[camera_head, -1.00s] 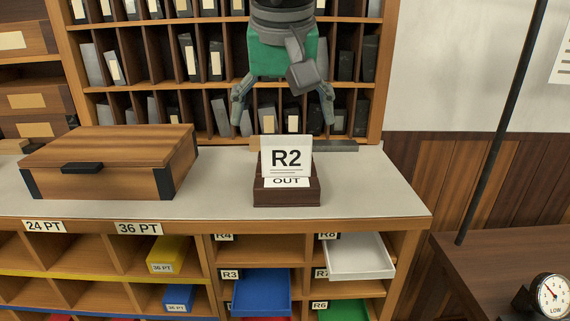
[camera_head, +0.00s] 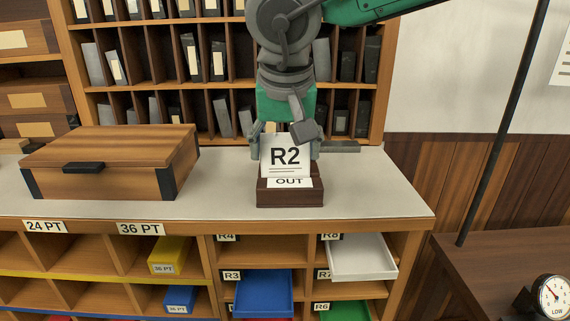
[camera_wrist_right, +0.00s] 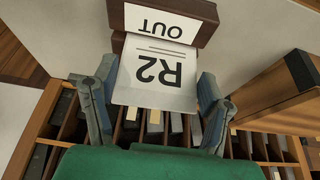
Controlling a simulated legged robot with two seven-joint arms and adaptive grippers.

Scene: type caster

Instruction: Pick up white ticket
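The white ticket (camera_head: 285,155) is marked R2 and stands upright in a dark wooden holder (camera_head: 290,199) labelled OUT, on the grey counter top. My right gripper (camera_head: 285,155) has come down over the ticket from above, with one finger at each side edge. In the right wrist view, the ticket (camera_wrist_right: 158,75) lies between the fingers of the gripper (camera_wrist_right: 154,88). The fingers are spread, and gaps show between them and the ticket's edges. The ticket's lower end sits in the holder (camera_wrist_right: 190,14). My left gripper is not in view.
A wooden box (camera_head: 112,160) with dark corners stands left on the counter (camera_head: 375,185). A grey bar (camera_head: 341,147) lies behind the holder. Racks with upright slabs rise at the back. Below are cubbies with a blue tray (camera_head: 264,292) and a white tray (camera_head: 362,257).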

